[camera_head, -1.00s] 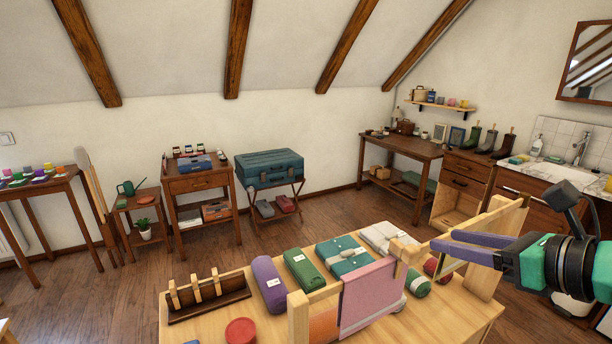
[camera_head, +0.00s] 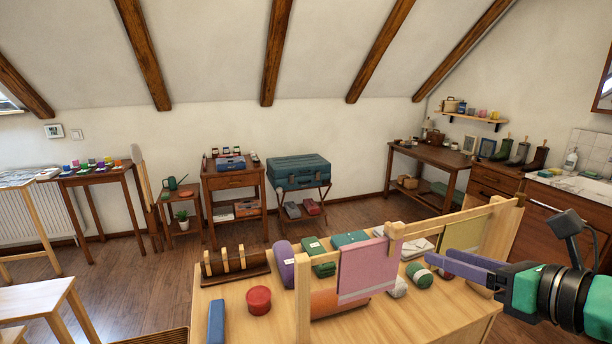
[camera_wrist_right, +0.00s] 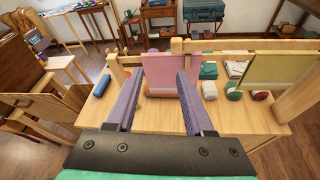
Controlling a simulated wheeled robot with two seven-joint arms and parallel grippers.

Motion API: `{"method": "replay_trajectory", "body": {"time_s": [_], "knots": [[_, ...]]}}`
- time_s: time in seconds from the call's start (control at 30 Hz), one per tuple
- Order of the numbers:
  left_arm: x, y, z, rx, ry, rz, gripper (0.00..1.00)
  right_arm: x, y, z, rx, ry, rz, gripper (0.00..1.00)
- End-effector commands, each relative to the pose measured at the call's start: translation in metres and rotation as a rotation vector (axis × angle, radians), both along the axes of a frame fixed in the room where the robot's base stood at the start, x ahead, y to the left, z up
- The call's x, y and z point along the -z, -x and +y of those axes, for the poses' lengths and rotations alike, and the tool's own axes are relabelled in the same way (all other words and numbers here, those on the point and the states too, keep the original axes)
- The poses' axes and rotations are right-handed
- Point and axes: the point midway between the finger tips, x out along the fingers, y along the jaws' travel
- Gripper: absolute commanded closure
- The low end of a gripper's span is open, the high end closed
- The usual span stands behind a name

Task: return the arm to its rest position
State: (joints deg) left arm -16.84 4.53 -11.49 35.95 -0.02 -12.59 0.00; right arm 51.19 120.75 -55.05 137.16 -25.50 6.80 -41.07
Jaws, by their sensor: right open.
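My right gripper (camera_head: 458,264) reaches in from the right in the head view, over the right part of the wooden table. Its two purple fingers also show in the right wrist view (camera_wrist_right: 156,92), spread apart with nothing between them. Beyond the fingers, a pink cloth (camera_head: 367,270) hangs over a wooden rail (camera_head: 425,224) on the table. An olive cloth (camera_head: 462,236) hangs further right on the rail, partly behind my gripper. My left gripper is not in view.
The wooden table (camera_head: 430,320) holds a purple roll (camera_head: 284,265), a red round tin (camera_head: 259,300), a blue block (camera_head: 216,322) and several folded or rolled cloths. A wooden stool (camera_head: 40,298) stands at left. Floor between the table and the back furniture is clear.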

Motion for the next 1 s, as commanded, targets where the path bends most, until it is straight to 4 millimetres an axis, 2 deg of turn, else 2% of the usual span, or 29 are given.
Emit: {"method": "replay_trajectory", "body": {"time_s": [0.03,0.27,0.4,0.47,0.57,0.67,0.7,0.8,0.9,1.0], "knots": [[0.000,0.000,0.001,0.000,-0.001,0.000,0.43,0.004,-0.004,0.013,-0.013,-0.048,0.007,0.47],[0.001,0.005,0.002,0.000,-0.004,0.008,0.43,0.015,-0.026,0.069,-0.002,-0.387,0.064,0.47],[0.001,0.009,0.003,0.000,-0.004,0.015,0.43,0.028,-0.041,0.095,0.096,-0.748,0.162,0.47],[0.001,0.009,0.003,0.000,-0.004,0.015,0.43,0.040,-0.048,0.097,0.193,-0.956,0.233,0.47],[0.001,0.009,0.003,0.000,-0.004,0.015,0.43,0.077,-0.055,0.082,0.442,-1.312,0.375,0.47],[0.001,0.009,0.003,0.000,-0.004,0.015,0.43,0.138,-0.048,0.052,0.787,-1.629,0.520,0.47],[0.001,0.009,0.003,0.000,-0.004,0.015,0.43,0.167,-0.039,0.039,0.941,-1.731,0.573,0.47],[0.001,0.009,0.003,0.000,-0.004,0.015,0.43,0.232,-0.004,0.015,1.308,-1.912,0.670,0.47],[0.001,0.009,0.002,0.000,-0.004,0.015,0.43,0.281,0.036,0.002,1.612,-2.004,0.727,0.47],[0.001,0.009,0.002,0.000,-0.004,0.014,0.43,0.319,0.078,-0.004,1.883,-2.051,0.761,0.47]]}}
